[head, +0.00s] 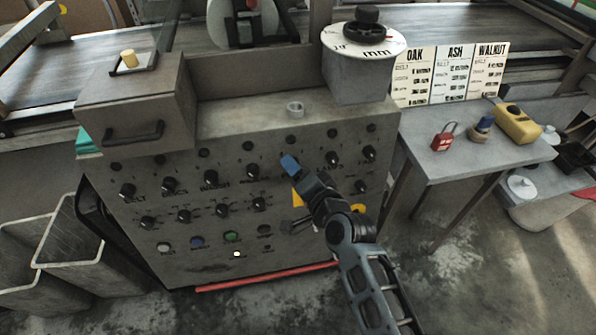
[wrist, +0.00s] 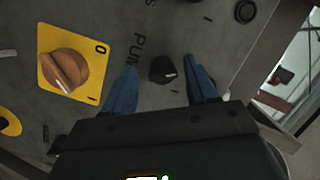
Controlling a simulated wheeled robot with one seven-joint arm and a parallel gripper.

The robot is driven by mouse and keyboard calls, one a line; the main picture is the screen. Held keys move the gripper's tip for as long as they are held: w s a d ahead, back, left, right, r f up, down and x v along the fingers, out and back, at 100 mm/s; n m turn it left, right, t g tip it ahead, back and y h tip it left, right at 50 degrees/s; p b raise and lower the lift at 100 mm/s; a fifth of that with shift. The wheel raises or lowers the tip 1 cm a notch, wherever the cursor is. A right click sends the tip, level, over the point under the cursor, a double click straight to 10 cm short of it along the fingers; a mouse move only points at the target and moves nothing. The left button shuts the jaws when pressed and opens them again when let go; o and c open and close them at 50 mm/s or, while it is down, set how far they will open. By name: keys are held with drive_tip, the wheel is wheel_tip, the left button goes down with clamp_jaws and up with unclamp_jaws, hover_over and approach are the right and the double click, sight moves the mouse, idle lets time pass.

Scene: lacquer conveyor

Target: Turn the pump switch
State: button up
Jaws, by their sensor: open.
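A yellow plate with an orange-brown rotary switch (wrist: 66,72), marked 0 and 1, is left of my fingers in the wrist view. In the head view a yellow plate (head: 297,198) shows beside my wrist, mostly covered. Lettering starting "PU" (wrist: 137,48) runs between the orange-brown switch and a black knob (wrist: 163,70); my left finger seems to hide its end. I cannot tell for sure which of the two it names. My gripper (wrist: 160,64) is open, its blue fingers on either side of the black knob. It also shows in front of the panel in the head view (head: 290,165). Contact is not clear.
The grey control panel (head: 222,187) carries several other black knobs and coloured buttons. A table (head: 465,165) with a red padlock (head: 444,137) and a yellow device (head: 517,123) stands at the right. Open metal bins (head: 62,240) are at the left.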

drive_tip(key=v, duration=0.8)
idle(0.5)
drive_tip(key=s+d+f+n+t+h, duration=0.1)
drive_tip(key=s+d+h, duration=0.1)
drive_tip(key=s+d, duration=0.7)
drive_tip(key=s+d+f+n+h, duration=0.1)
drive_tip(key=s+d+h, duration=0.35)
drive_tip(key=s, duration=0.75)
drive_tip(key=s+d+r+n, duration=0.2)
drive_tip(key=s+d+r, duration=0.1)
drive_tip(key=s+r, duration=0.4)
drive_tip(key=s+d+r+n+t+h, duration=0.1)
drive_tip(key=s+d+r+n, duration=0.1)
drive_tip(key=s+d+r, duration=0.2)
drive_tip(key=v, duration=0.8)
drive_tip(key=shift+s+r, duration=0.15)
drive_tip(key=shift+r, duration=0.2)
